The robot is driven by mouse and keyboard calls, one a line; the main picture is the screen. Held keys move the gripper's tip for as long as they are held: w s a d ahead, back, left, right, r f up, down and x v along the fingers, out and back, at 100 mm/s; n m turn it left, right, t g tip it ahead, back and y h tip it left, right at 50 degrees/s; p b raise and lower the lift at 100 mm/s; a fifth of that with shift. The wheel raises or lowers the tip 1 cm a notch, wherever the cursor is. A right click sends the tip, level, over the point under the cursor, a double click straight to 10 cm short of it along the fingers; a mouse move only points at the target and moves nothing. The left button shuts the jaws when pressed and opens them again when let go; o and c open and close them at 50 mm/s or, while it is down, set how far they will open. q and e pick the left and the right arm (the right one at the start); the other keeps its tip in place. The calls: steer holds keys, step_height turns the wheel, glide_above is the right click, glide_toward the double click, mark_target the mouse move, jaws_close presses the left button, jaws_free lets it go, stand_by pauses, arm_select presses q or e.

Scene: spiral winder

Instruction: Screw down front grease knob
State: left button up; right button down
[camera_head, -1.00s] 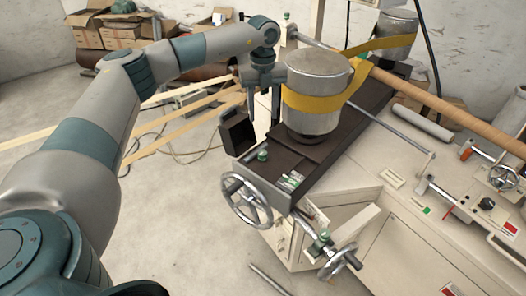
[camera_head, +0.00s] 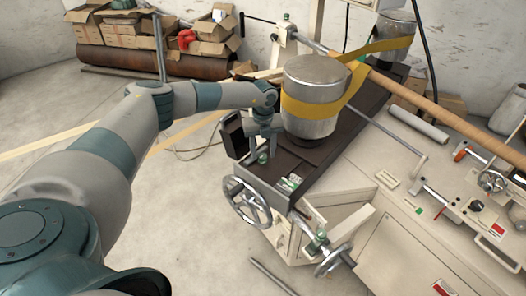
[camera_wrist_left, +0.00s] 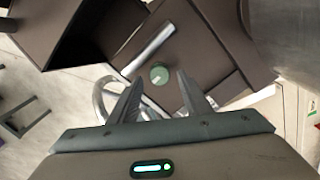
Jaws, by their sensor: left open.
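The front grease knob is a small green cap (camera_head: 263,158) on the front end of the dark carriage. In the left wrist view the green knob (camera_wrist_left: 159,75) shows from above, ahead of and between the fingertips. My left gripper (camera_head: 265,146) hangs just above the knob in the head view, and its fingers (camera_wrist_left: 156,90) are spread and empty in the left wrist view. I cannot tell whether a finger touches the knob. My right gripper is not in view.
A large metal drum (camera_head: 312,115) with a yellow strap stands right beside my left gripper. A dark open box (camera_head: 233,136) is on its left. A spoked handwheel (camera_head: 250,203) sits below the carriage end.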

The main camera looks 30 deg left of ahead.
arm_select(q)
steer(key=shift+f, duration=0.95)
steer(key=c, duration=1)
steer(key=shift+c, duration=0.2)
